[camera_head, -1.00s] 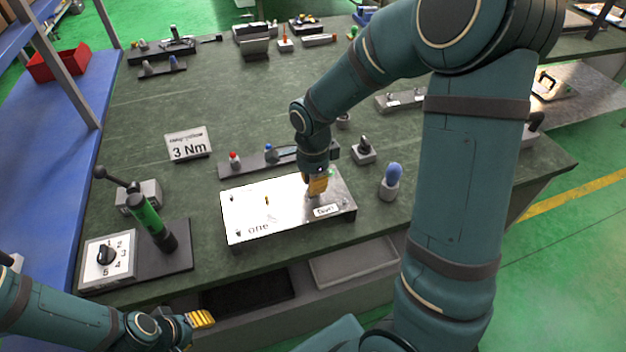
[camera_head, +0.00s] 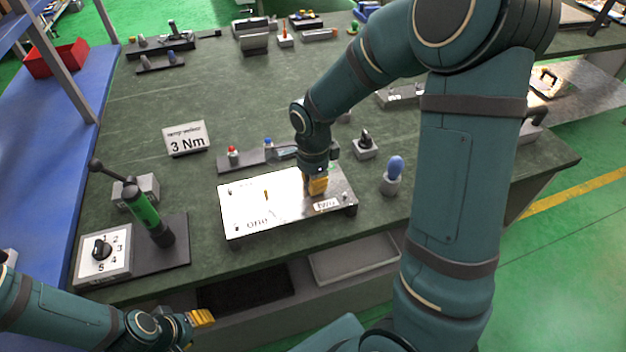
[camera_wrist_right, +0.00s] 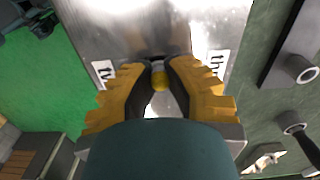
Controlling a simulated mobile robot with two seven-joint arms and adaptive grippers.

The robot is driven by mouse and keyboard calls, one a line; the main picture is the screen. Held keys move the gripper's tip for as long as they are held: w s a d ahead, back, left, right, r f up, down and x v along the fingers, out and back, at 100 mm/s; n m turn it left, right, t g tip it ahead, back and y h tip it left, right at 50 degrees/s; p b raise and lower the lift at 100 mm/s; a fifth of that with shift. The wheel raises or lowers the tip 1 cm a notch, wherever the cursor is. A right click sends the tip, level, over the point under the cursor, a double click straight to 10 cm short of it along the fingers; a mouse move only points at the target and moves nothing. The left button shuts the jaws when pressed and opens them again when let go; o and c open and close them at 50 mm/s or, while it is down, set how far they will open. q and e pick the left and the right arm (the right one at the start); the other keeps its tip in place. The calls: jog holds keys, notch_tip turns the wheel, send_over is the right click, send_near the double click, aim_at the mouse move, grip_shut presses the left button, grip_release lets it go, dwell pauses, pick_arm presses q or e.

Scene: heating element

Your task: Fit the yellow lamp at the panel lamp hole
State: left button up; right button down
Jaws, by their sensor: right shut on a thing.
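The shiny metal panel (camera_head: 245,215) lies on the green workbench, with printed labels such as "one" and "two". My right gripper (camera_head: 317,186) is over the panel's right part, pointing down close to its surface. In the right wrist view, its yellow and black fingers (camera_wrist_right: 160,68) are closed around the yellow lamp (camera_wrist_right: 160,80), which shows between the tips just above the panel (camera_wrist_right: 150,30). The lamp hole under it is hidden, and I cannot tell whether the lamp touches the panel. My left gripper (camera_head: 201,318) is at the bottom left, off the bench; its finger opening is unclear.
A green-handled tool (camera_head: 148,215), a dial box (camera_head: 103,252) and a "3 Nm" sign (camera_head: 187,138) are at the left.

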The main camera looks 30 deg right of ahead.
jog(key=shift+f, duration=0.2)
jog(key=c, duration=1)
grip_release()
jog(key=shift+o, duration=0.2)
jog(key=shift+r, duration=0.15)
notch_tip(320, 180, up, 12)
